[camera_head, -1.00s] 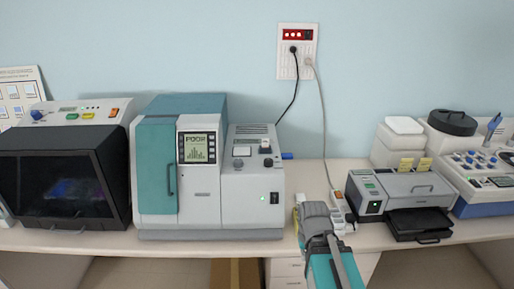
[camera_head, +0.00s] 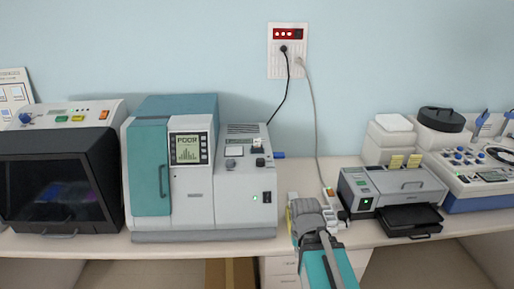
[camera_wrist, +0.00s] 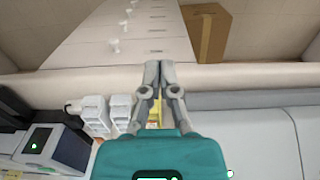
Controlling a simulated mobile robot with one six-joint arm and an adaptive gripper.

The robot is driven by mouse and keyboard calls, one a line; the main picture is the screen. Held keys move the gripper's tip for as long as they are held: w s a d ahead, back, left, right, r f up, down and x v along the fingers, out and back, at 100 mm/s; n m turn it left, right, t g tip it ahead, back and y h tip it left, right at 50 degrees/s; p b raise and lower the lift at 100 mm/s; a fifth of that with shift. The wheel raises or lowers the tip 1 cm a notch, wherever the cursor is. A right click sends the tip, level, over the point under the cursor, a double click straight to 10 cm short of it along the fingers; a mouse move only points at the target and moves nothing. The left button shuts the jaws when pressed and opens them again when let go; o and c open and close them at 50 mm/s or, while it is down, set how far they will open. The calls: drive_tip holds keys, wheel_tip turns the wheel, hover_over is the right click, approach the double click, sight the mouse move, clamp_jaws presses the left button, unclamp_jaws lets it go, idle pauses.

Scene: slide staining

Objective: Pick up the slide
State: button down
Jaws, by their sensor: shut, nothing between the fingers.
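I cannot make out a slide in either view. My gripper (camera_wrist: 159,66) is shut and empty in the wrist view, its two grey fingertips together above the bench's front edge. In the head view my gripper (camera_head: 305,207) is over the bench between the white-and-teal machine and the small printer-like device. A yellow item (camera_wrist: 155,117) shows partly between and behind the fingers in the wrist view. It is mostly hidden, and I cannot tell what it is.
The white-and-teal machine (camera_head: 222,175) stands left of my gripper. The printer-like device (camera_head: 392,190) and a power strip (camera_head: 331,200) are to the right. A dark-windowed machine (camera_head: 55,185) is far left. Drawers (camera_wrist: 125,35) and a cardboard box (camera_wrist: 207,32) are below the bench.

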drive_tip(key=shift+r+p, duration=1.85)
drive_tip(key=shift+r, duration=0.35)
